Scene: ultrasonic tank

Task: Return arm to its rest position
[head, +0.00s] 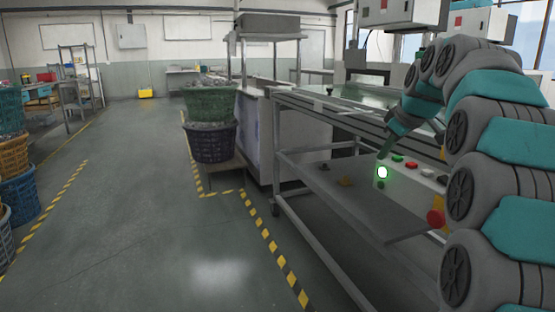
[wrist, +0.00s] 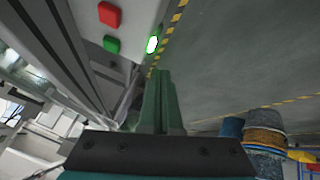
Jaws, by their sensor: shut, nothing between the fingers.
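My gripper (head: 382,154) is at the end of my teal and grey arm, on the right of the head view. Its green fingers point down beside the control panel (head: 405,178), close to a glowing green-white button (head: 383,172). In the wrist view my gripper (wrist: 160,75) has its fingers together with nothing between them. The lit button (wrist: 152,44) shows just left of the fingertips there, and I cannot tell whether they touch it. A red button (wrist: 109,14) and a green button (wrist: 111,44) sit further left on the panel.
A metal-framed bench (head: 330,115) with a lower shelf stands left of my arm. A red knob (head: 435,218) sticks out near my arm links. Stacked baskets (head: 209,142) stand beyond the bench, and more baskets (head: 17,190) stand far left. The floor between is clear.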

